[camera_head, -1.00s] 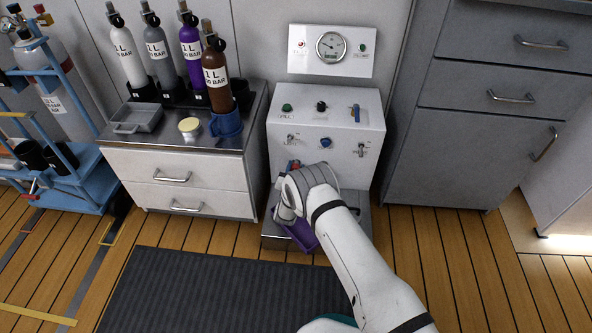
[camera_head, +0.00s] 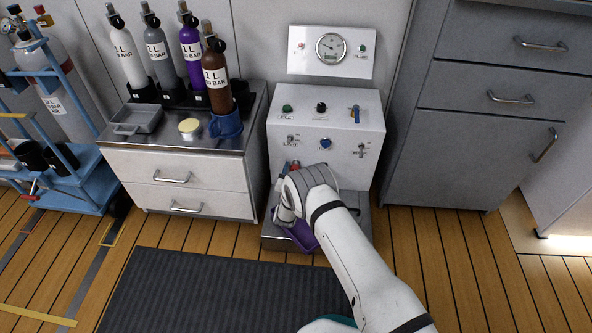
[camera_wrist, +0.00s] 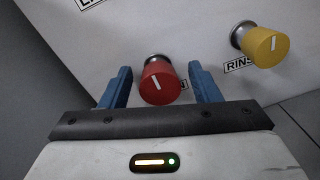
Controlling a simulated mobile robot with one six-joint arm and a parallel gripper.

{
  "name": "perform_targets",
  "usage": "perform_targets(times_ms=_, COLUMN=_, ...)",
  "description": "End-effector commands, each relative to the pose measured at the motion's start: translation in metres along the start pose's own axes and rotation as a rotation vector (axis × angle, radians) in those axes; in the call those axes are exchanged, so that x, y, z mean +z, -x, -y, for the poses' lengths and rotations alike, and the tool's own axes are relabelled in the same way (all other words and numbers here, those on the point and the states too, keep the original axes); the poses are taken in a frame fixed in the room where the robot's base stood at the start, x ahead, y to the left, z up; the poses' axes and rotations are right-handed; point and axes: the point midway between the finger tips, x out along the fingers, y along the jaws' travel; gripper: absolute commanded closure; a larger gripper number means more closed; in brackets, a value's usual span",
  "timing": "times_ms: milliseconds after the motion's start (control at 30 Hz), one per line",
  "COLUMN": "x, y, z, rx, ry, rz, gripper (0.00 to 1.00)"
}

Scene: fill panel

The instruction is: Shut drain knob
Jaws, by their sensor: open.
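The red knob (camera_wrist: 160,84) sticks out from the white panel in the wrist view, with a white line on its face. Its label is mostly hidden, so I cannot read whether it is the drain knob. My gripper (camera_wrist: 160,88) is open, with one blue finger on each side of the red knob and a gap showing to each. In the head view my gripper (camera_head: 291,170) is low at the panel's front, where my wrist hides most of the knob area.
A yellow knob (camera_wrist: 266,46) labelled RINSE is right of the red one. A purple object (camera_head: 303,236) lies below my wrist on the panel's base ledge. A drawer cabinet (camera_head: 178,180) stands left, a grey cabinet (camera_head: 465,150) right. A dark mat (camera_head: 215,295) covers the floor in front.

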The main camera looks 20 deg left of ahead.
Motion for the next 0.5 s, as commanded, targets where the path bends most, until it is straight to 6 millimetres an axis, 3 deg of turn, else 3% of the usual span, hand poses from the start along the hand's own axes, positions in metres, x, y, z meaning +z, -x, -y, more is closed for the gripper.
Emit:
perform_targets(times_ms=300, x=0.003, y=0.052, z=-0.001, rx=0.001, ry=0.002, rz=-0.004, gripper=0.44)
perform_targets(times_ms=500, x=0.001, y=0.071, z=0.000, rx=0.000, ry=0.000, rz=-0.002, gripper=0.44)
